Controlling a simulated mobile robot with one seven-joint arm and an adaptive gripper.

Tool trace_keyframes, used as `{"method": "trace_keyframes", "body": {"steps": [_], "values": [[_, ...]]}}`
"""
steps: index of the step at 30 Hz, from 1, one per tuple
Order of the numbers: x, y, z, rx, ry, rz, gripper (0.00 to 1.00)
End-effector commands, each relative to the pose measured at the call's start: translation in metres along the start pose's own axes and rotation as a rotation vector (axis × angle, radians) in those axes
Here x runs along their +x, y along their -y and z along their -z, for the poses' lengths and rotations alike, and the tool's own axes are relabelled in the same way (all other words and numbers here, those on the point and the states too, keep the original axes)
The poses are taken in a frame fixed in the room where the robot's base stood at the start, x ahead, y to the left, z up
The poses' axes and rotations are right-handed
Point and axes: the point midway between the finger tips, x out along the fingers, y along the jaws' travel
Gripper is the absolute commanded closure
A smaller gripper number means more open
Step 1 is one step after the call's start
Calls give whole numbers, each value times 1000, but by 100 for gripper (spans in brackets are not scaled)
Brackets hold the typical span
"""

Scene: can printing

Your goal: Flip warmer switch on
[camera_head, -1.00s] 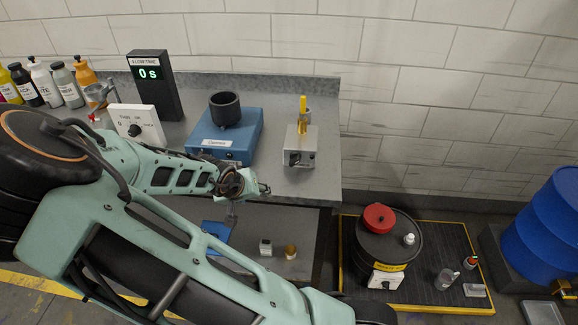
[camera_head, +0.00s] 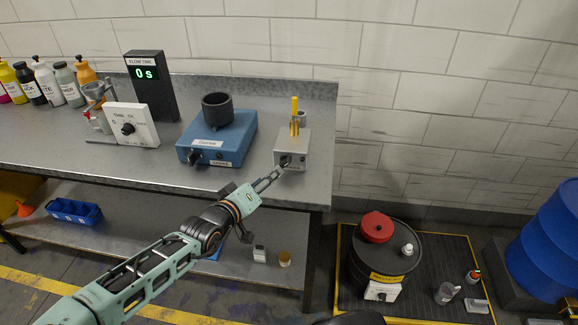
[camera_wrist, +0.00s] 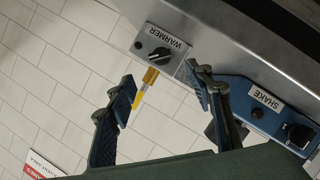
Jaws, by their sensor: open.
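The warmer is a small grey metal box (camera_head: 291,147) on the right part of the bench, with a yellow item (camera_head: 295,115) standing on its top. Its black rotary switch (camera_head: 285,161) is on the front face. The wrist view shows the switch (camera_wrist: 159,55) beside the WARMER label; I cannot tell which setting it points to. My gripper (camera_head: 276,174) is just in front of and slightly below the switch in the head view. In the wrist view my gripper (camera_wrist: 166,84) is open and empty, its fingers spread either side of the switch's line, apparently not touching it.
The blue shaker (camera_head: 217,137) with a black cup stands left of the warmer; its knob (camera_wrist: 298,133) shows in the wrist view. A white timer box (camera_head: 131,126) and a dark display reading 0 s (camera_head: 151,84) are farther left. A black drum (camera_head: 380,262) stands lower right.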

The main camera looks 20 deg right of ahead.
Motion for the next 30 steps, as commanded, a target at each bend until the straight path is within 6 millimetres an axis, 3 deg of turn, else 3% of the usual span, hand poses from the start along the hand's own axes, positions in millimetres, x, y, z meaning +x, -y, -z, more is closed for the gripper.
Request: {"method": "trace_keyframes", "body": {"steps": [15, 30], "values": [[28, 2, -3, 0, 1, -1, 52], [88, -2, 0, 1, 2, -2, 52]]}}
